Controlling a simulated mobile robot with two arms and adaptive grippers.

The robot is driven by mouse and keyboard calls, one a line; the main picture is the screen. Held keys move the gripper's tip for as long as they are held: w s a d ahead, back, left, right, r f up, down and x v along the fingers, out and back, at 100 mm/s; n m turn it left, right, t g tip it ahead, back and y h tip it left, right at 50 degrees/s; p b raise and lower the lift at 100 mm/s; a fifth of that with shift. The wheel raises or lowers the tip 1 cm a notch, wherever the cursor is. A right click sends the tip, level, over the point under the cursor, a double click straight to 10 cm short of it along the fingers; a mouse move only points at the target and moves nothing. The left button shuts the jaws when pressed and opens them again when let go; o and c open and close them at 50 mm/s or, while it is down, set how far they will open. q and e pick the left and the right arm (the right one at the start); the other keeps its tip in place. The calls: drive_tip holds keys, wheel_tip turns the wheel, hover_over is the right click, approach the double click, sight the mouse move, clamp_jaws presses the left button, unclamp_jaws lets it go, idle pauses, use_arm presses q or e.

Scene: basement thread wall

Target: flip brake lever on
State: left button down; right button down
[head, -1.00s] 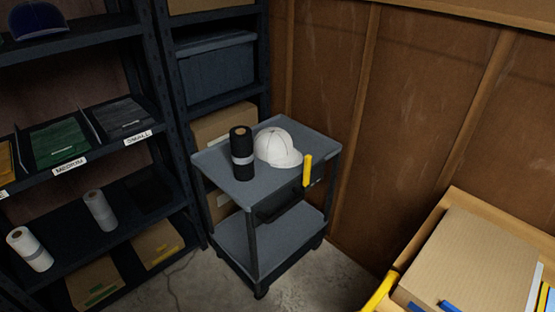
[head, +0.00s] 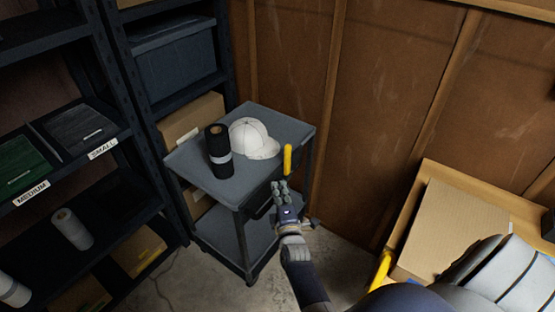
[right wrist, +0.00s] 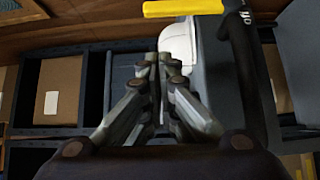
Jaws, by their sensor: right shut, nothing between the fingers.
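The brake lever is a yellow handle (head: 288,158) standing upright at the right front corner of the grey cart (head: 190,172). In the right wrist view the yellow lever (right wrist: 184,8) lies across the top edge, joined to a dark bracket marked with white letters (right wrist: 243,60). My right gripper (head: 283,185) is just below the lever in the head view, apart from it as far as I can tell. In the right wrist view its fingers (right wrist: 157,65) are together and empty, below the lever. My left gripper is not in view.
A black roll (head: 218,165) and a white cap (head: 250,138) are on the cart's top. Dark shelves (head: 120,150) stand at the left. A wooden-edged bin with a cardboard box (head: 450,215) is at the right. Brown wall panels are behind.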

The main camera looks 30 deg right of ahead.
sight(287, 163)
drive_tip(key=shift+w, duration=0.1)
drive_tip(key=b+x, duration=0.3)
drive_tip(key=x, duration=0.1)
drive_tip(key=d+b+x, duration=0.1)
drive_tip(key=b+x, duration=0.2)
drive_tip(key=x, duration=0.1)
drive_tip(key=d+b+x, duration=0.1)
drive_tip(key=b+x, duration=0.2)
drive_tip(key=x, duration=0.1)
drive_tip(key=shift+s+a+f, duration=0.1)
drive_tip(key=shift+s+f, duration=0.1)
drive_tip(key=shift+s, duration=0.25)
drive_tip(key=shift+w+d+r, duration=0.15)
drive_tip(key=shift+w+d, duration=0.05)
drive_tip(key=shift+d, duration=0.3)
